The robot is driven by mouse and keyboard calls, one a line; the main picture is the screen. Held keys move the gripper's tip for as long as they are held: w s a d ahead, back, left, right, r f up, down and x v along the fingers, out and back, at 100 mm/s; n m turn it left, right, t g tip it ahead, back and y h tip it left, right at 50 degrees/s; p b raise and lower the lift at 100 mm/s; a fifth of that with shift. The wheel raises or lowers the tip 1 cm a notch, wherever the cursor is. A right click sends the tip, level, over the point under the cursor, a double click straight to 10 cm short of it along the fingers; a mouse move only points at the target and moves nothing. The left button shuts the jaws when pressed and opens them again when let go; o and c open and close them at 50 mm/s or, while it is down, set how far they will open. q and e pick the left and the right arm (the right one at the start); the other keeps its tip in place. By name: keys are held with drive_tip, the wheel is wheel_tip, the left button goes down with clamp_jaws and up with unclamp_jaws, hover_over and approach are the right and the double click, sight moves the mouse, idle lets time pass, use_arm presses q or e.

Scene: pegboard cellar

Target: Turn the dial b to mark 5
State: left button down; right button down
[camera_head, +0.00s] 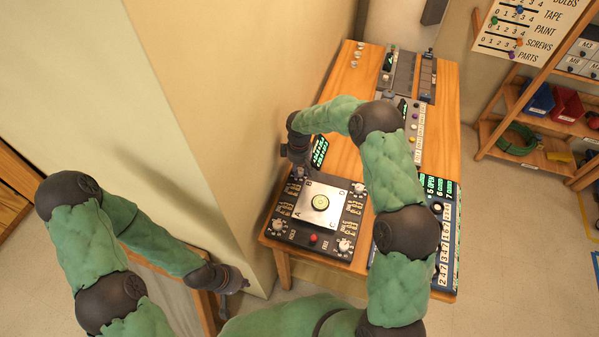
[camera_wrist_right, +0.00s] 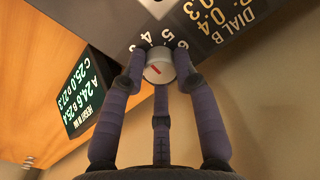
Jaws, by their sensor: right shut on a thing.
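Dial b (camera_wrist_right: 158,70) is a small pale knob with a red line on its face, beside the "DIAL B" label in the right wrist view. White numerals, among them 4, 5 and 6, curve along its far side. The red line lies slanted; I cannot tell which numeral it matches. My right gripper (camera_wrist_right: 160,82) is shut on the dial, with its dark fingers around it. In the head view my right gripper (camera_head: 300,166) is at the far left corner of the black panel (camera_head: 325,248) and hides the dial. My left gripper (camera_head: 240,283) is low beside the wall; its finger opening is unclear.
A silver plate with a round green level (camera_head: 320,202) sits mid-panel. A black readout with green text (camera_wrist_right: 87,95) stands close to my right gripper. The wall (camera_head: 230,110) is close on the left. Other control panels (camera_head: 441,235) cover the wooden table's right side.

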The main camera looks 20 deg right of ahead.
sight(299, 170)
drive_tip(key=m+b, duration=0.3)
drive_tip(key=m, duration=0.2)
drive_tip(key=shift+f, duration=0.15)
drive_tip(key=shift+m+b, duration=0.9)
drive_tip(key=shift+m, duration=1.6)
drive_tip(key=c, duration=0.9)
unclamp_jaws()
drive_tip(key=shift+c, duration=0.2)
drive_tip(key=shift+r, duration=0.2)
wheel_tip(299, 170, up, 12)
drive_tip(key=shift+f, duration=0.1)
